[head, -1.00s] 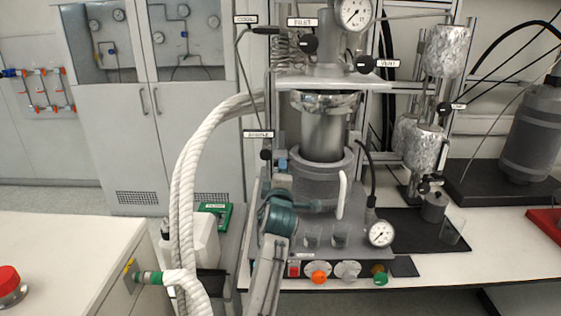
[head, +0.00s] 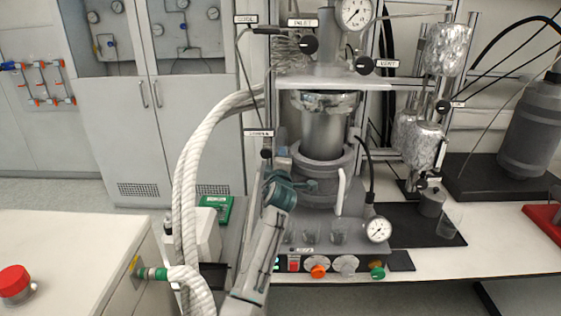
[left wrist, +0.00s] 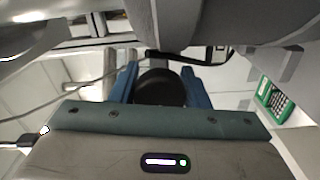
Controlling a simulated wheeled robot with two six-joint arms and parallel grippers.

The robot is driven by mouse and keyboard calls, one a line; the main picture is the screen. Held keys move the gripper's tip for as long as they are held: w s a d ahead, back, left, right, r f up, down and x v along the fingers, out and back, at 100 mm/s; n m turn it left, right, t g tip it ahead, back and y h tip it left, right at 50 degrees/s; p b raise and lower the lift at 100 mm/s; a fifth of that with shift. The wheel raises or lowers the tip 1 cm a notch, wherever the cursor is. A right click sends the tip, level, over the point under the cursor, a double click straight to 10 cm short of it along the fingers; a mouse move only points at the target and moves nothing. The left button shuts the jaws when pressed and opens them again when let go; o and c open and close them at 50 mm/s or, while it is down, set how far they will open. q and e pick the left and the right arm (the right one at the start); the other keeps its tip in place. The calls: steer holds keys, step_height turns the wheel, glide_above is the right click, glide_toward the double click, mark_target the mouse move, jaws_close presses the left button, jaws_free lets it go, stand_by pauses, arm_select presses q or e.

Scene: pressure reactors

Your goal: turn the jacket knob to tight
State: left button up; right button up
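My left gripper (head: 277,165) reaches up from below to the left side of the grey jacketed vessel (head: 318,187). In the left wrist view its two blue fingers (left wrist: 161,80) stand on either side of a dark round knob (left wrist: 160,88). The knob fills nearly the whole gap, and I cannot tell whether the fingers press on it. My right gripper is not in view.
Thick white hoses (head: 182,190) curve down left of my arm. A pressure gauge (head: 378,229) and a control panel (head: 333,267) with coloured knobs are at the reactor's front. A green device (head: 216,208) lies to the left. A glass beaker (head: 448,224) stands to the right.

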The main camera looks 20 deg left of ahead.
arm_select(q)
steer(key=c, duration=0.5)
steer(key=shift+o, duration=0.2)
steer(key=shift+f+m+b, duration=0.2)
steer(key=shift+m+b, duration=0.4)
steer(key=shift+b, duration=0.35)
steer(key=shift+m+b, duration=0.3)
steer(key=shift+m, duration=0.1)
steer(key=shift+r+m, duration=0.15)
steer(key=shift+m, duration=0.25)
steer(key=o, duration=1)
steer(key=shift+c, duration=0.2)
steer(key=shift+s, duration=0.1)
